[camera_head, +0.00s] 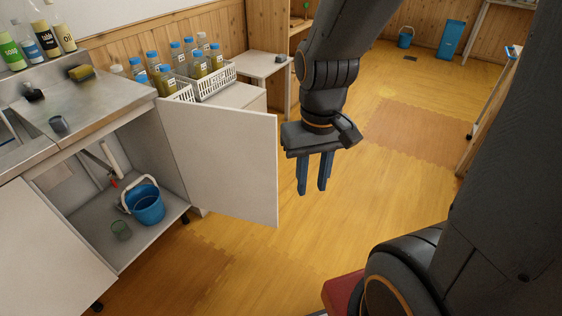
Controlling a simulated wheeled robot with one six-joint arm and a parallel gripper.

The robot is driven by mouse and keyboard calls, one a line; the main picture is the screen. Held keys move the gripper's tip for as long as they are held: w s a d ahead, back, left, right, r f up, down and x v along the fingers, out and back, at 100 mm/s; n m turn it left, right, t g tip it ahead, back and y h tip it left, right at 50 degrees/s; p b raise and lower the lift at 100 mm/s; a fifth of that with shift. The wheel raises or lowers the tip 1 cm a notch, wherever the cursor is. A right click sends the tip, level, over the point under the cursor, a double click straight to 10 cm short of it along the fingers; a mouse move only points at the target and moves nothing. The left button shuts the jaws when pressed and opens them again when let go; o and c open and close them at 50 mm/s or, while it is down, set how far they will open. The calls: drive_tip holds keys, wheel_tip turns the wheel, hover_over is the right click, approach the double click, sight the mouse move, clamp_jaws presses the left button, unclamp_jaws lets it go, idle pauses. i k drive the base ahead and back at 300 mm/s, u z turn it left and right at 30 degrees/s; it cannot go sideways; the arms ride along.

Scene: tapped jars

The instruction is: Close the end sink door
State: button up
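The sink cabinet has two white doors. The far door (222,160) stands swung open, sticking out from the cabinet's right side into the room. The near door (42,262) at the lower left also stands away from the opening, partly cut off by the frame edge. My gripper (313,188) points down over the floor, just right of the far door's free edge and apart from it in the picture. Its two blue fingers are parted with nothing between them.
Baskets (216,81) of capped jars stand behind the far door. Floor (345,220) around my gripper is clear.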

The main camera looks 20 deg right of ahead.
sight(226, 158)
drive_tip(key=z, duration=0.95)
drive_tip(key=i, duration=3.15)
drive_tip(key=u, duration=4.1)
drive_tip(key=k, duration=0.35)
drive_tip(key=u, duration=0.05)
